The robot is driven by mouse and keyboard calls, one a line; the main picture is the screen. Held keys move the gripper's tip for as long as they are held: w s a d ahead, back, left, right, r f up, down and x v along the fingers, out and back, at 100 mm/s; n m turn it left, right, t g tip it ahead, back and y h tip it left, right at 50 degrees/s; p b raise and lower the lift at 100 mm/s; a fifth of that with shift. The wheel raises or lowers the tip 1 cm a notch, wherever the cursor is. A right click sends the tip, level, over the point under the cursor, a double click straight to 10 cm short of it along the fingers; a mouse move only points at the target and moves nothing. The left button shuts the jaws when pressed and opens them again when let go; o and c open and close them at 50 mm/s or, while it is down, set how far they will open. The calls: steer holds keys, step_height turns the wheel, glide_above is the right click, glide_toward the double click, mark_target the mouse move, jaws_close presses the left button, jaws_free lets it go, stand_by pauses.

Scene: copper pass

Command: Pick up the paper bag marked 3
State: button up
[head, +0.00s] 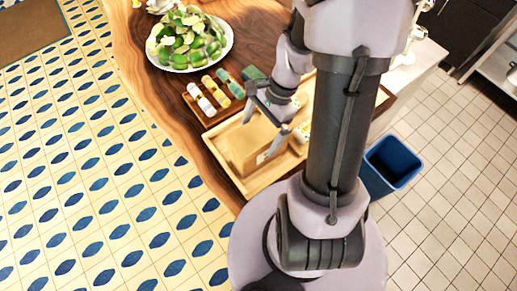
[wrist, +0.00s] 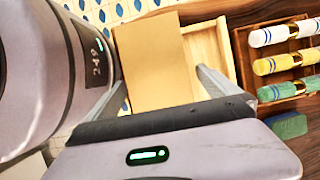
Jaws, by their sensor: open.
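A tan paper bag (head: 243,150) stands in a shallow light-wood tray (head: 262,183) on the wooden counter. A small pale label with a dark mark shows low on its side in the head view, but I cannot read it. My gripper (head: 261,128) is open, its two fingers over the bag's top. In the wrist view the bag (wrist: 152,60) shows between and beyond the open fingers of my gripper (wrist: 160,88), with no clear contact. My arm hides part of the tray's right side.
A dark wooden rack (head: 207,118) of white, yellow and green-banded rolls stands beside the tray, with a green block (wrist: 288,126) near it. A white plate (head: 226,46) of green and pale pieces is farther back. A blue bin (head: 397,160) stands on the floor at right.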

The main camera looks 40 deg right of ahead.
steer(key=shift+s, duration=0.1)
steer(key=shift+f, duration=0.2)
steer(key=shift+c, duration=0.4)
steer(key=c, duration=1.8)
